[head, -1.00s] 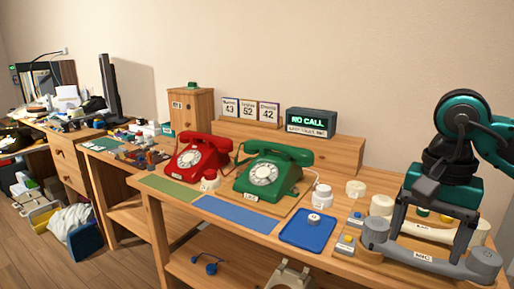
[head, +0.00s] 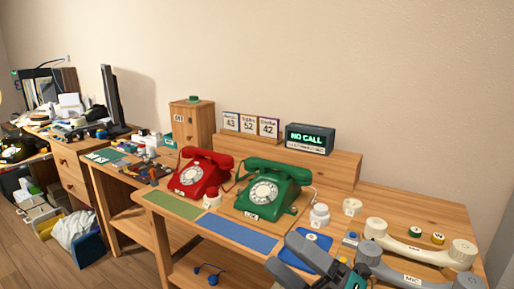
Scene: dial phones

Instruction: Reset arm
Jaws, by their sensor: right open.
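My right gripper (head: 284,252) is open and empty at the bottom of the head view, its grey fingers pointing up and left. It hides part of the blue tray (head: 325,262) and overlaps the left end of the grey handset in the picture. The grey handset marked MIC (head: 418,277) lies at the table's front right. A cream handset (head: 420,248) lies behind it. The red dial phone (head: 190,183) and green dial phone (head: 263,191) stand on the table with handsets on their cradles. My left gripper is not in view.
White jars (head: 320,214) stand right of the green phone. A display reading NO CALL (head: 309,137) and number cards stand on the raised back shelf (head: 340,168). Green and blue mats (head: 240,232) lie along the front edge. A cluttered desk (head: 68,165) is at the left.

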